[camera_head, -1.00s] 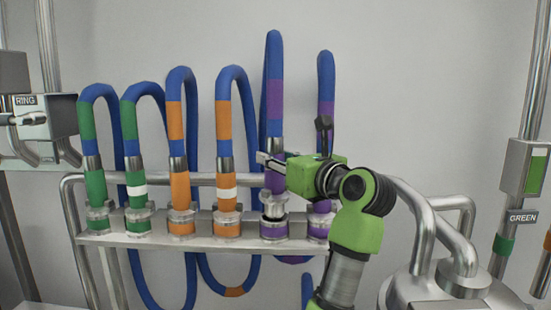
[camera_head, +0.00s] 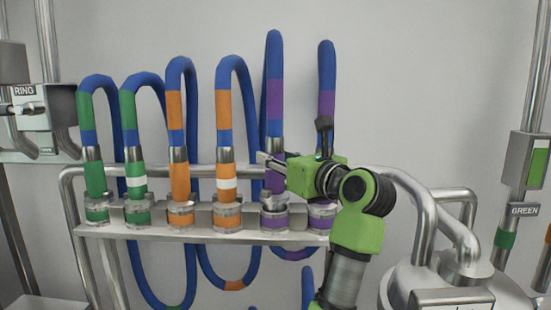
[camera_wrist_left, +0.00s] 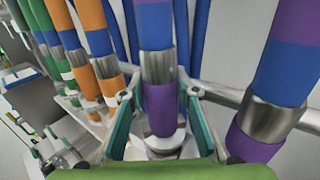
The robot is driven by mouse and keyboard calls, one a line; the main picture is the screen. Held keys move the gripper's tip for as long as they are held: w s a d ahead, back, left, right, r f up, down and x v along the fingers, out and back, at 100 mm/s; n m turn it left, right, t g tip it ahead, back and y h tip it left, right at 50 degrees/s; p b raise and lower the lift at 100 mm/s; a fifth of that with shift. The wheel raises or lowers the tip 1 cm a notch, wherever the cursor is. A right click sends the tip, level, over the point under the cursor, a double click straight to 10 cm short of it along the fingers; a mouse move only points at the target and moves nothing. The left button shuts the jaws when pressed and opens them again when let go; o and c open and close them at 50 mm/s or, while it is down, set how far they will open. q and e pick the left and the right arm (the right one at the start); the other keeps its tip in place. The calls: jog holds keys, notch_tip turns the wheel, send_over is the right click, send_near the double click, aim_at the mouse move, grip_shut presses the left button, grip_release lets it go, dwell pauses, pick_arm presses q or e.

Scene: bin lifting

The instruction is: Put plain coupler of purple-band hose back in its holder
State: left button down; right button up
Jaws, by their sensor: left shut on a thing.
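The plain coupler of the purple-band hose (camera_head: 276,184) is purple with a silver collar and shows no white band. It stands upright over its holder (camera_head: 274,222) on the rack. My left gripper (camera_head: 268,161) is shut around it near the collar. In the left wrist view the coupler (camera_wrist_left: 160,108) stands between the two fingers (camera_wrist_left: 158,95). Its lower end meets the metal holder ring; I cannot tell whether it is fully seated. My right gripper is not in view.
A second purple hose (camera_head: 326,95) stands close on the right, its coupler partly hidden by my gripper. Orange couplers (camera_head: 226,183) and green couplers (camera_head: 94,178) stand in the rack (camera_head: 150,234) on the left. Curved steel pipes (camera_head: 425,215) rise at right.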

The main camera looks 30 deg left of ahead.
aim_at(275, 136)
pick_arm(q)
jog(key=shift+f+b, duration=1.15)
jog(key=shift+b, duration=0.05)
dwell(1.1)
jog(key=c, duration=1.5)
grip_release()
jog(key=shift+f, duration=0.1)
notch_tip(275, 136, up, 10)
jog(key=shift+r, duration=0.1)
